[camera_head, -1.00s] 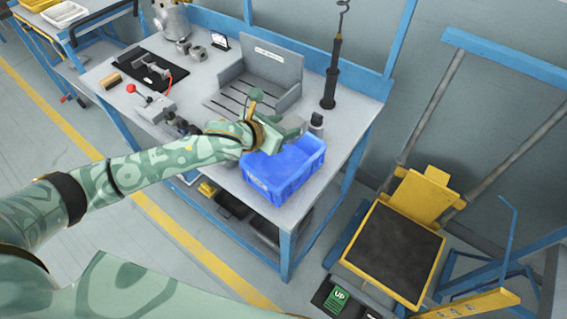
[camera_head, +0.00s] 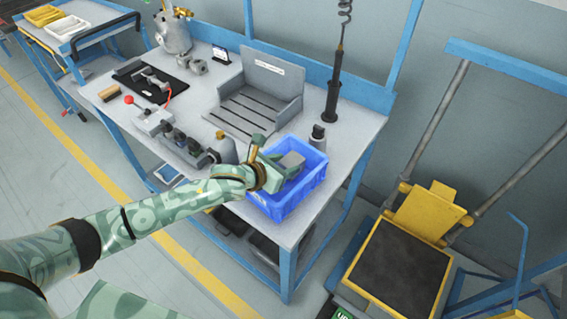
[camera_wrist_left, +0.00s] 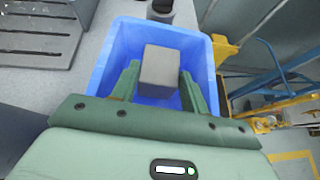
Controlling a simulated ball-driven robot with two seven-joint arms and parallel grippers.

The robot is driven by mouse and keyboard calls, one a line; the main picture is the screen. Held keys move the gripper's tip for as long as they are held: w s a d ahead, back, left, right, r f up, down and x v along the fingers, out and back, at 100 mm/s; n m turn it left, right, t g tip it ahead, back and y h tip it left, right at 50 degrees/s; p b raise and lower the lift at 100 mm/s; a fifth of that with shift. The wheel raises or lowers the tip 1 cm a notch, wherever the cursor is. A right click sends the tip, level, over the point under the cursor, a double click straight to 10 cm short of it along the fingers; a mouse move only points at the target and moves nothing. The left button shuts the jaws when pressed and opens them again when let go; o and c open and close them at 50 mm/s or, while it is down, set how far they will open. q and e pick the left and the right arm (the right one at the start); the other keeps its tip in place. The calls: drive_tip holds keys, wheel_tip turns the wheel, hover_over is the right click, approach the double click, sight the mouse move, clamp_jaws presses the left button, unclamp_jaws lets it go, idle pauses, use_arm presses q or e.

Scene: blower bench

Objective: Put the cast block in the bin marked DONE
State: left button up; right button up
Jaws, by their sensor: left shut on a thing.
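The cast block (camera_head: 291,161) is a grey block held over the blue bin. It also shows in the left wrist view (camera_wrist_left: 159,68), between the two green fingers. My left gripper (camera_head: 281,170) is shut on it, above the bin's opening. The blue bin (camera_head: 284,205) stands at the bench's front right corner. In the left wrist view the bin (camera_wrist_left: 108,62) surrounds the block on the far side and both sides. No DONE marking is readable on it. I cannot tell how far the block is above the bin's floor. My right gripper is not in view.
A grey slotted fixture (camera_head: 262,100) stands behind the bin. A dark upright tool (camera_head: 334,85) and a small grey cylinder (camera_head: 317,134) stand near the bin. Valve parts (camera_head: 175,135) lie to the left. A yellow-framed platform (camera_head: 398,262) is on the right.

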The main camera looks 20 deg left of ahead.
use_arm(q)
drive_tip(key=shift+f, duration=0.4)
drive_tip(key=o, duration=1.3)
drive_tip(key=shift+f, duration=0.1)
drive_tip(key=shift+r, duration=0.2)
drive_tip(key=p+v, duration=0.1)
drive_tip(key=v, duration=0.4)
drive_tip(key=p+v, duration=0.2)
drive_tip(key=v, duration=0.4)
drive_tip(key=shift+w+d+r, duration=0.1)
drive_tip(key=shift+r, duration=0.35)
drive_tip(key=shift+s+a+r+p, duration=0.25)
drive_tip(key=shift+s+p, duration=0.05)
drive_tip(key=shift+s, duration=0.2)
